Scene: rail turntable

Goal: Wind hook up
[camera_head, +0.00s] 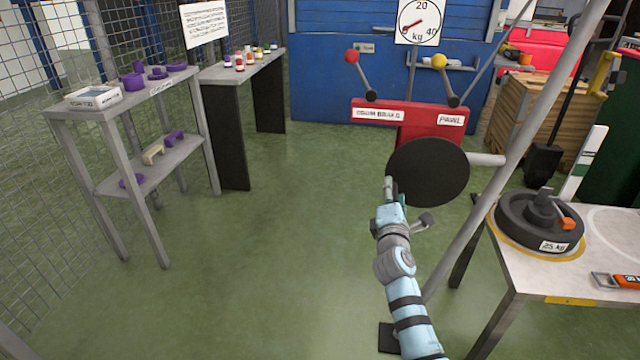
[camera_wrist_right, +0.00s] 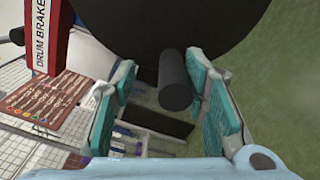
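The winch has a black round drum disc (camera_head: 428,172) under a red panel (camera_head: 408,118) labelled DRUM BRAKE and PAWL. A red-knobbed lever (camera_head: 352,57) and a yellow-knobbed lever (camera_head: 439,62) rise from the panel. My right gripper (camera_head: 391,190) is at the disc's left edge. In the right wrist view, its teal fingers (camera_wrist_right: 160,115) are spread apart with a dark cylindrical handle (camera_wrist_right: 175,82) between them, gaps showing on both sides. The black disc (camera_wrist_right: 170,25) fills the top there. I cannot make out the hook. My left gripper is not in view.
A 25 kg weight (camera_head: 538,222) sits on the table (camera_head: 480,325) at the right. A slanted grey pole (camera_head: 510,165) stands between table and disc. A dial gauge (camera_head: 418,22) is behind the panel. Shelves (camera_head: 150,160) stand left; the green floor between is clear.

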